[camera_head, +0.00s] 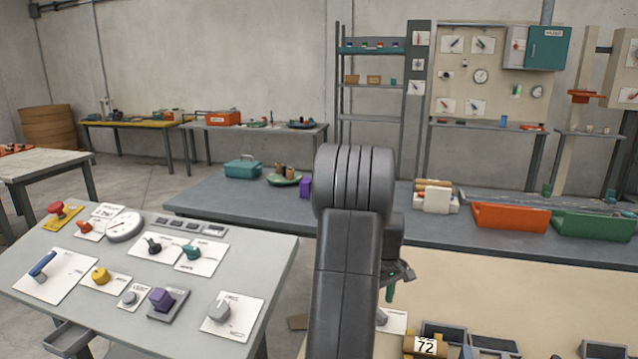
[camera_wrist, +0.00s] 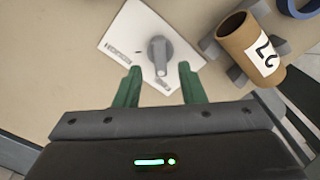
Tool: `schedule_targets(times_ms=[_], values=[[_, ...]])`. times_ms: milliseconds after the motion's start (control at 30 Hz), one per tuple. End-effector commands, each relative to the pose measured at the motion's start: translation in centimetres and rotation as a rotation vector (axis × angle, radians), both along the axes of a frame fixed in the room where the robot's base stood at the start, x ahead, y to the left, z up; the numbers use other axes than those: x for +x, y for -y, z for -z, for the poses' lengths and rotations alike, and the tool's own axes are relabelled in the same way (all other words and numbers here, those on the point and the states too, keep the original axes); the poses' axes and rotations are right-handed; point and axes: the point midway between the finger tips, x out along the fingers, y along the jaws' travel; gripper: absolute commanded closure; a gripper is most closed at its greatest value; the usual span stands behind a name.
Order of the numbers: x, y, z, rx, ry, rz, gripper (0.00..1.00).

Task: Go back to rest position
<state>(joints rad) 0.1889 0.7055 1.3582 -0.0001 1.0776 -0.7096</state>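My gripper (camera_wrist: 158,88) shows in the wrist view with two green fingers spread apart and nothing between them. A grey knob (camera_wrist: 160,52) on a white plate (camera_wrist: 126,32) lies just beyond the fingertips. I cannot tell how high the gripper is above it. In the head view my dark arm stands in the middle. It hides most of my gripper (camera_head: 391,290), of which only a small green part shows at the arm's right side.
A cardboard tube marked 72 (camera_head: 425,345) rests on the beige table (camera_head: 520,300); it also shows in the wrist view (camera_wrist: 250,46). A slanted panel (camera_head: 265,262) with several knobs stands left. An orange bin (camera_head: 511,218) and a green bin (camera_head: 592,226) sit on the bench behind.

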Motion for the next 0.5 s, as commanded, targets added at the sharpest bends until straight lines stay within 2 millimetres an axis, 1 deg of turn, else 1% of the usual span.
schedule_targets(times_ms=[33,200,267,500], values=[[-0.1,0.0,1.1,0.001,-0.004,0.0,0.64],[-0.1,0.0,4.5,0.001,-0.005,0.0,0.64],[0.0,0.0,4.0,0.0,0.0,0.056,0.64],[0.0,0.0,4.0,0.0,0.0,0.257,0.64]])
